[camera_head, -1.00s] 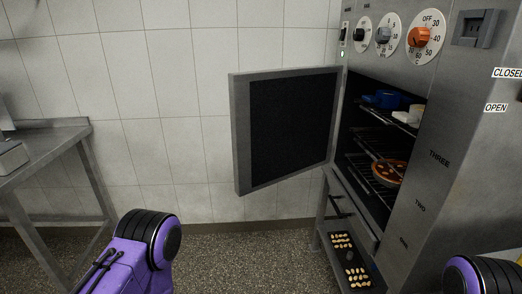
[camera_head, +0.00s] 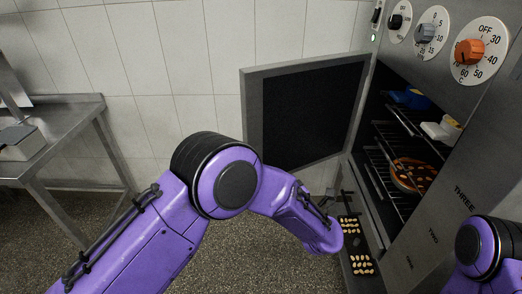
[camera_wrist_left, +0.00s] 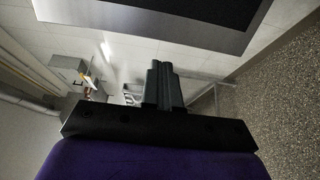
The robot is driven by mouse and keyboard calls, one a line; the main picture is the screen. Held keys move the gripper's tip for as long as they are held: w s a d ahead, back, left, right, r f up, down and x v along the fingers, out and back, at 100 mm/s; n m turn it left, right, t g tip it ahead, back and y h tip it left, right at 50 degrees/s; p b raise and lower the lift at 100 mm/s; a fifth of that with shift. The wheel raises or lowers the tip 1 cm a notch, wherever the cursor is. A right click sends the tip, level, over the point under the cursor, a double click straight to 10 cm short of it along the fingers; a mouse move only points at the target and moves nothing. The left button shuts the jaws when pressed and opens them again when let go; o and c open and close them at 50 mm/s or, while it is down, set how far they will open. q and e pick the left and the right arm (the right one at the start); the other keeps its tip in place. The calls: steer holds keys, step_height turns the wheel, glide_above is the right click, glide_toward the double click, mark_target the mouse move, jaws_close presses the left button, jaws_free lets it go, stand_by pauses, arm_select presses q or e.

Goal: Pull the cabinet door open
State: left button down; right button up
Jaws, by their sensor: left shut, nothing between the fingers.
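The cabinet door (camera_head: 308,112) is a grey-framed panel with a dark inner face. It stands swung wide open to the left of the oven-like cabinet (camera_head: 440,185), whose shelves are exposed. My left arm reaches in from the left, below and in front of the door; its gripper is hidden in the head view. In the left wrist view my left gripper (camera_wrist_left: 163,82) is shut and empty. The door (camera_wrist_left: 165,22) crosses the top of that view, apart from the fingertips as far as I can tell. Part of my right arm shows at the lower right; its gripper is out of frame.
Inside the cabinet are a pizza-like dish (camera_head: 412,174), a blue item (camera_head: 410,98) and wire racks. A tray with pale pieces (camera_head: 360,262) is below. Knobs, including an orange one (camera_head: 469,52), are above. A metal table (camera_head: 70,125) stands left. Floor between is clear.

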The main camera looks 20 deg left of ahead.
arm_select(q)
steer(key=p+x, duration=0.3)
steer(key=x, duration=1.1)
steer(key=shift+f+p, duration=0.2)
steer(key=shift+p, duration=0.15)
arm_select(e)
step_height(320, 180, up, 4)
steer(key=shift+f, duration=0.1)
